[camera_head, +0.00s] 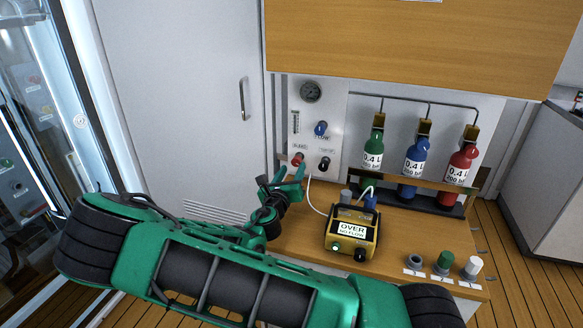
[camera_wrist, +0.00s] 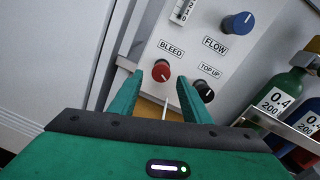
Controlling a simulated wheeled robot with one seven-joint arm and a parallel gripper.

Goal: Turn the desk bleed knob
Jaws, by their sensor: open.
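The bleed knob (camera_wrist: 161,71) is red with a white pointer mark and sits on the white panel below the label BLEED. In the head view the bleed knob (camera_head: 298,159) shows just above my gripper's fingertips. My gripper (camera_wrist: 155,82) is open and empty. In the wrist view its two green fingers stand left and right of the red knob, with a gap on each side. In the head view my gripper (camera_head: 284,172) points up at the panel. I cannot tell how far the fingertips are from the panel face.
A yellow meter box (camera_head: 352,232) stands on the wooden desk (camera_head: 300,235).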

